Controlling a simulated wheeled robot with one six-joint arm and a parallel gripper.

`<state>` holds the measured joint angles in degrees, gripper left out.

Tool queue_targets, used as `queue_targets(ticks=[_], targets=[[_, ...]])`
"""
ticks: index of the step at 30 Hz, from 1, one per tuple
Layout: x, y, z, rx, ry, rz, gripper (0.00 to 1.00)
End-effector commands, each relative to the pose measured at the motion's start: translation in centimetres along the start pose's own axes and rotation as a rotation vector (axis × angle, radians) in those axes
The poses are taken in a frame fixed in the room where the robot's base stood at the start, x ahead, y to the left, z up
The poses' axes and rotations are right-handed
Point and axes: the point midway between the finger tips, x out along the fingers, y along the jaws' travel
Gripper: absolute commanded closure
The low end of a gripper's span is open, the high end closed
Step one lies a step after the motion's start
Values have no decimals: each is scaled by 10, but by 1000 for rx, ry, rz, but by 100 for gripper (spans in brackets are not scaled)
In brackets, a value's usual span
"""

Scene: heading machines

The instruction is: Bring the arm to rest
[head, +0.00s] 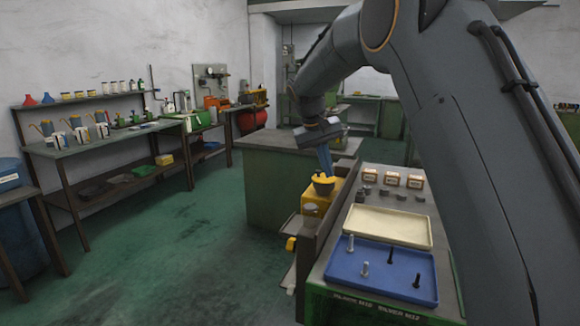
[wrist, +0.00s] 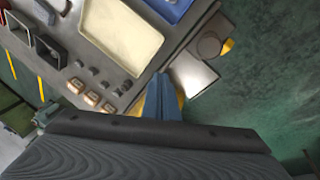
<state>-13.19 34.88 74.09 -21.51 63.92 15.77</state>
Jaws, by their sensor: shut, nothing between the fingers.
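My arm reaches from the right side of the head view over the machine bench. My gripper (head: 326,165) points down above a yellow machine part with a dark bowl-like top (head: 323,184). In the wrist view the blue fingers of my gripper (wrist: 163,95) are together, with nothing seen between them. The yellow part (wrist: 181,100) shows partly behind the fingertips. In the head view I cannot tell whether the fingertips touch the bowl-like top or are just above it.
A blue tray (head: 425,277) with several bolts and an empty cream tray (head: 422,238) lie on the bench. Small labelled boxes (head: 392,179) stand behind them. A green cabinet (head: 262,190) stands behind the gripper. Green floor (head: 170,260) is open to the left.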

Motion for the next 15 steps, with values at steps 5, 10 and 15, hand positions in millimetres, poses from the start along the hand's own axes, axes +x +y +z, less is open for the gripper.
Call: queue_targets(ticks=[5,10,15], targets=[[22,12,70,-7,-7,-91,100],[41,17,146,7,-6,-169,100],[56,18,228,42,2,-231,100]])
